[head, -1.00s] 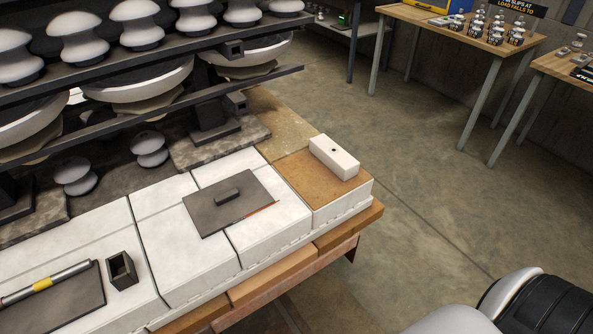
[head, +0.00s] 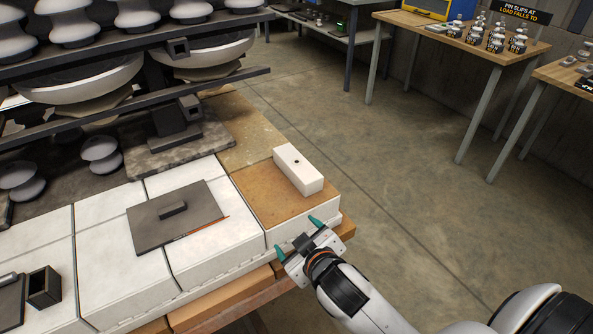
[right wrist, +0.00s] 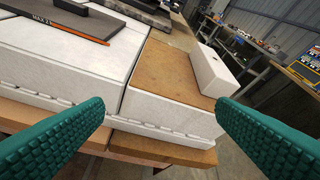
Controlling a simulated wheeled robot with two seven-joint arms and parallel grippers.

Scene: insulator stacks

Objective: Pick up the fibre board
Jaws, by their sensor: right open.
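A flat brown board (head: 258,197) lies on the rightmost white block of the bench and looks like fibre board. A white block with a small hole (head: 298,169) stands on its far right part. The brown board also shows in the right wrist view (right wrist: 168,73). A dark grey plate with a raised grip (head: 160,232) lies on the white blocks to its left; I cannot tell for certain which of the two is the fibre board. My right gripper (head: 298,237) is open and empty at the bench's front edge, with teal fingers. My left gripper is not in view.
A small dark square tube (head: 44,286) stands at the lower left. Shelves of insulators (head: 90,75) rise behind the blocks. Open floor (head: 400,200) lies to the right, with wooden tables (head: 440,34) beyond.

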